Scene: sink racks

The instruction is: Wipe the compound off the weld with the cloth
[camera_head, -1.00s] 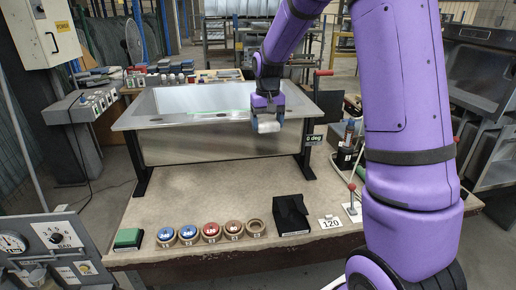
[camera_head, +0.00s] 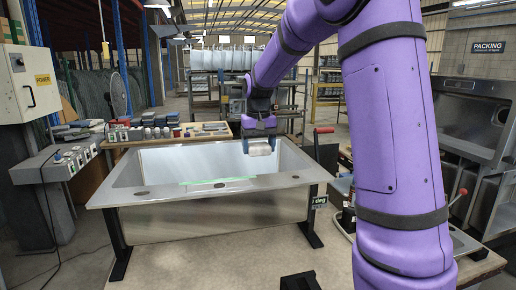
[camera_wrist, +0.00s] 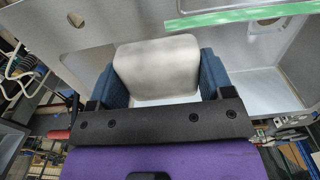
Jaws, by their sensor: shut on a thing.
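My gripper (camera_head: 259,146) is over the right part of the steel sink (camera_head: 150,193), apart from the rim as far as I can see. Its blue fingers are shut on the cloth (camera_head: 260,151), a pale grey-white folded pad. In the wrist view the cloth (camera_wrist: 157,62) fills the space between the fingers. A green strip (camera_head: 220,182) lies along the front inner edge of the sink; it also shows in the wrist view (camera_wrist: 250,20). A thin pale band runs beside the strip. I cannot tell weld from compound there.
The sink stands on black legs on a bench (camera_head: 210,265). A grey switch box (camera_head: 68,160) is at the left. Small bottles (camera_head: 150,120) and trays are behind the sink.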

